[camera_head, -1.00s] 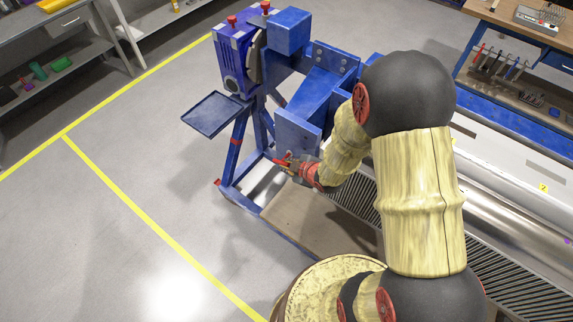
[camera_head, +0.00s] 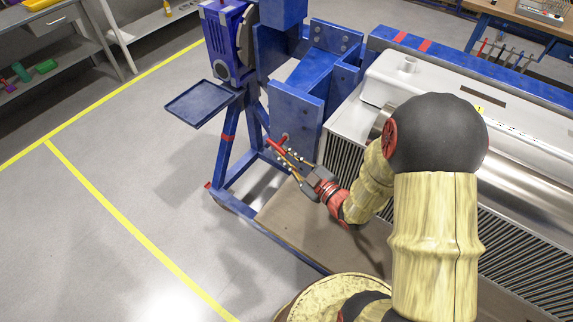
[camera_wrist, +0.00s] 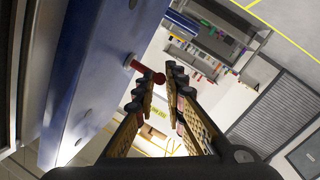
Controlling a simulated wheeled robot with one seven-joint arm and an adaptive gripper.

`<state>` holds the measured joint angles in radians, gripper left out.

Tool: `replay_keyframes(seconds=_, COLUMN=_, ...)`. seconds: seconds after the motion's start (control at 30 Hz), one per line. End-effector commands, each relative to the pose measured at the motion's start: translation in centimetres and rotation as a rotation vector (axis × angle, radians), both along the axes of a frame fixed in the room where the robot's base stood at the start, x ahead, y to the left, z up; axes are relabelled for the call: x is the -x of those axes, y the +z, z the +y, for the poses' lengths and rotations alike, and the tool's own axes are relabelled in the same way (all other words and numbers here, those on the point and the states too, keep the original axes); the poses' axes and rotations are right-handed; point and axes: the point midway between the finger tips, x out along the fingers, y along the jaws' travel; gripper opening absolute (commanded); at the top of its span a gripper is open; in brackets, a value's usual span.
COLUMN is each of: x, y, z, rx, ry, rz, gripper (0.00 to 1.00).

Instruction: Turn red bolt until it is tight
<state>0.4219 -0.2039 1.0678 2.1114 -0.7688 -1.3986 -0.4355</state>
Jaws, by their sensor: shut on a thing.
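The red bolt (camera_head: 276,147) sticks out from the lower face of a blue upright plate (camera_head: 292,108) and has a red cross bar. In the wrist view its shank and rounded red end (camera_wrist: 159,78) show beside the blue plate (camera_wrist: 95,75). My gripper (camera_head: 291,158) points up and left at the bolt, its fingers shut on the bolt's bar. In the wrist view my gripper's fingertips (camera_wrist: 163,80) lie either side of the red end. The exact contact is partly hidden by the fingers.
A blue frame stand (camera_head: 228,160) carries a small tray (camera_head: 200,102) left of the bolt. A white and grey machine part (camera_head: 400,85) lies to the right. A brown base board (camera_head: 300,235) is below my gripper. Open grey floor lies to the left.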

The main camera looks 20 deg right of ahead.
Motion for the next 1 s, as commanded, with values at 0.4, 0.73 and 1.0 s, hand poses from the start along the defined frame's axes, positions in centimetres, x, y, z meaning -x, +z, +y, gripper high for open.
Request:
replay_keyframes(seconds=0.4, x=-0.3, y=-2.1, z=0.4, rx=-0.176, ry=0.001, rz=-0.253, gripper=0.0)
replay_keyframes(seconds=0.73, x=-0.8, y=-2.3, z=0.6, rx=-0.294, ry=0.0, rz=-0.436, gripper=0.0)
replay_keyframes(seconds=1.0, x=-1.0, y=-2.5, z=0.8, rx=-0.348, ry=0.001, rz=-0.515, gripper=0.0)
